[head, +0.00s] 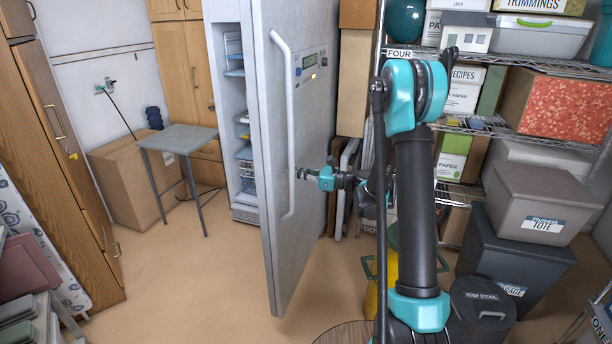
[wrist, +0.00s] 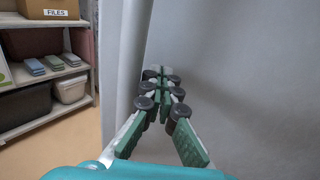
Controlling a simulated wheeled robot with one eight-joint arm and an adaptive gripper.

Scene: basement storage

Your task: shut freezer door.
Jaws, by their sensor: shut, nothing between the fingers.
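The freezer door (head: 290,110) is tall, light grey and ajar, swung out toward me. The freezer's interior (head: 236,110) shows to its left, with shelves holding a few items. A long curved handle (head: 287,140) runs down the door's outer face. My gripper (head: 303,173) is shut and empty, to the right of the handle at the door's outer face. In the wrist view the closed fingers (wrist: 162,80) point along the door face (wrist: 240,80), with the pale handle (wrist: 128,60) just left of them. I cannot tell whether the fingertips touch the door.
A small grey table (head: 178,138) and a cardboard box (head: 130,180) stand left of the freezer. Wire shelving (head: 470,130) with boxes and totes crowds the right. The floor (head: 200,280) in front of the door's left side is clear.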

